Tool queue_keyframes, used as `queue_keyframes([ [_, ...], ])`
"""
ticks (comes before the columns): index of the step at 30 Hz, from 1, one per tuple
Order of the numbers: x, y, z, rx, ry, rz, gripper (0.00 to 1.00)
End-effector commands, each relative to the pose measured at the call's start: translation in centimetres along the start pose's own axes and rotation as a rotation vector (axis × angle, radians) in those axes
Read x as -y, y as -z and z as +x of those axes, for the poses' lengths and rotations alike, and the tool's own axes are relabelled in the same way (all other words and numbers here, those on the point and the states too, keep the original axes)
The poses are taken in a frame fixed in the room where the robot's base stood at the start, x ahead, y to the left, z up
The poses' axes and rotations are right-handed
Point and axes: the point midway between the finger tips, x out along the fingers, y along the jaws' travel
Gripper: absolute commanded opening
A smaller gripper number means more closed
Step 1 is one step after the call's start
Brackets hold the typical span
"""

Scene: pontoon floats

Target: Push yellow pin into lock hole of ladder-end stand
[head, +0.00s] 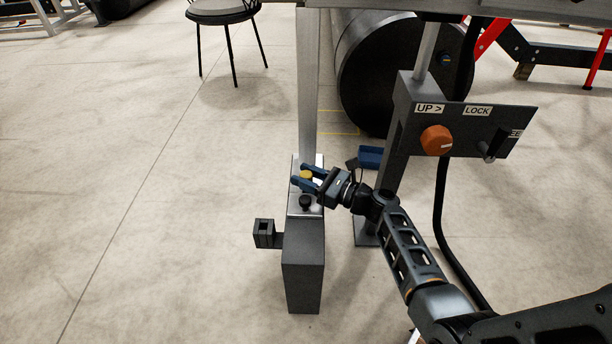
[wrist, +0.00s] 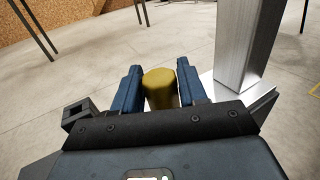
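The yellow pin (head: 306,175) stands on the silver top plate of the grey stand (head: 303,265), in front of the upright metal post. In the wrist view the yellow pin (wrist: 160,88) shows between the two blue fingers of my gripper (wrist: 162,92). Small gaps seem to show on both sides of it. My gripper (head: 304,178) reaches in from the right in the head view, with its fingers apart around the pin. The lock hole is not clearly visible; the lower part of the pin is hidden behind my gripper's body in the wrist view.
A black knob (head: 305,203) sits on the plate near the pin. A dark square socket (head: 264,233) sticks out left of the stand. A panel with an orange knob (head: 436,140) and a lever stands at right. A blue tray (head: 370,157) lies behind.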

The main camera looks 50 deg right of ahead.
Motion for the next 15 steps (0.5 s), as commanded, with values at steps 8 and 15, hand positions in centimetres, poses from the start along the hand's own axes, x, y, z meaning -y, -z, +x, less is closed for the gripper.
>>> queue_keyframes([
  [8,0.00,-0.09,0.02,0.001,0.000,0.000,0.69],
  [15,-0.08,-0.02,0.01,-0.001,-0.002,0.001,0.70],
])
